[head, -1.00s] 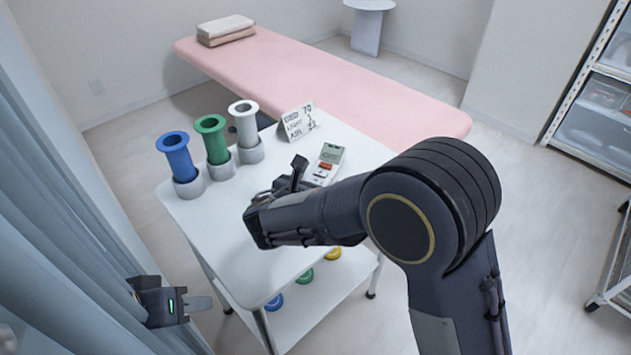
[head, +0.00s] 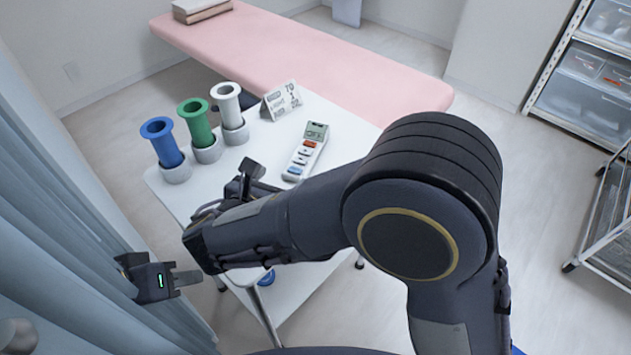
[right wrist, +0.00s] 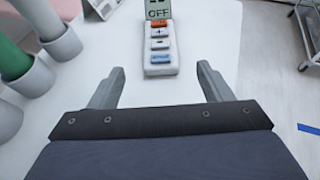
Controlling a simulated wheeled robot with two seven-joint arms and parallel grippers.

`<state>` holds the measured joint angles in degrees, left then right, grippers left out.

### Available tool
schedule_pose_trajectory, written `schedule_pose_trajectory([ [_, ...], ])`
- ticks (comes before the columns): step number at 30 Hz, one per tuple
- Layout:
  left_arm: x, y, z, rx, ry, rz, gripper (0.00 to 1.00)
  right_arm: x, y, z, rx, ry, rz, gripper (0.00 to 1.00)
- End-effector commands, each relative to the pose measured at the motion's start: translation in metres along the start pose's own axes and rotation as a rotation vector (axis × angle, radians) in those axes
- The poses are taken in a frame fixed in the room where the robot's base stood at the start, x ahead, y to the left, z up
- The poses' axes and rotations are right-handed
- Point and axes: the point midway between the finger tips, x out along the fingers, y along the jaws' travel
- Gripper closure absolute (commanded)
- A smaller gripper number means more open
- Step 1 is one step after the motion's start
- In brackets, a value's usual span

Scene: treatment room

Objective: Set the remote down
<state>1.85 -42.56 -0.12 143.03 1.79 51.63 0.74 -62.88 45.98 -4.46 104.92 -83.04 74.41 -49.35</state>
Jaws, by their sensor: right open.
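The remote (head: 306,151) is white with a grey screen, an orange button and blue-grey buttons. It lies flat on the white table top (head: 262,153). In the right wrist view the remote (right wrist: 160,45) lies ahead of my right gripper (right wrist: 161,84), whose two fingers are apart with nothing between them; its screen reads OFF. In the head view my right gripper (head: 246,178) is over the table, left of the remote and apart from it, partly hidden by my own arm. My left gripper (head: 186,277) is at the lower left by the curtain, away from the table; its finger opening is unclear.
Blue (head: 163,141), green (head: 199,121) and white (head: 229,105) cylinders stand in round holders along the table's left side. A small sign (head: 282,100) stands at the back. A pink bed (head: 310,55) is behind the table. A blue-grey curtain (head: 60,230) hangs at left.

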Motion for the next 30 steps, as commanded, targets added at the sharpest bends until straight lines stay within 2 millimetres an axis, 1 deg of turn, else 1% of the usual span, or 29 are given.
schedule_pose_trajectory([
  [7,0.0,0.0,0.0,0.0,0.0,0.0,0.64,0.0,-0.002,0.0,0.006,0.004,-0.003,0.28],
  [8,0.0,0.0,0.0,0.0,0.0,0.0,0.64,0.001,-0.004,0.001,0.016,0.011,-0.01,0.28],
  [11,0.0,0.0,0.0,0.0,0.0,0.0,0.64,0.012,-0.029,0.008,0.109,0.074,-0.065,0.28],
  [14,0.0,0.0,0.0,0.0,0.0,0.0,0.64,0.027,-0.078,0.016,0.306,0.194,-0.176,0.28],
  [15,0.0,0.0,0.0,0.0,0.0,0.0,0.64,0.032,-0.102,0.018,0.411,0.252,-0.235,0.28],
  [17,0.0,0.0,0.0,0.0,0.0,0.0,0.64,0.036,-0.14,0.017,0.584,0.339,-0.328,0.28],
  [18,0.0,0.0,0.0,0.0,0.0,0.0,0.64,0.036,-0.164,0.015,0.702,0.392,-0.391,0.28],
  [19,0.0,0.0,0.0,0.0,0.0,0.0,0.64,0.035,-0.181,0.014,0.792,0.43,-0.436,0.28],
  [21,0.0,0.0,0.0,0.0,0.0,0.0,0.64,0.028,-0.216,0.008,1.004,0.51,-0.543,0.28],
  [23,0.0,0.0,0.0,0.0,0.0,0.0,0.64,0.019,-0.242,0.002,1.19,0.568,-0.632,0.28],
  [24,0.0,0.0,0.0,0.0,0.0,0.0,0.64,0.012,-0.258,-0.002,1.315,0.603,-0.689,0.28],
  [26,0.0,0.0,0.0,0.0,0.0,0.0,0.64,-0.001,-0.277,-0.008,1.506,0.649,-0.773,0.28],
  [27,0.0,0.0,0.0,0.0,0.0,0.0,0.64,-0.009,-0.288,-0.012,1.634,0.676,-0.826,0.28],
  [29,0.0,0.0,0.0,0.0,0.0,0.0,0.64,-0.023,-0.301,-0.017,1.83,0.709,-0.904,0.28],
  [30,0.0,0.0,0.0,0.0,0.0,0.0,0.64,-0.032,-0.308,-0.02,1.96,0.727,-0.95,0.28],
])
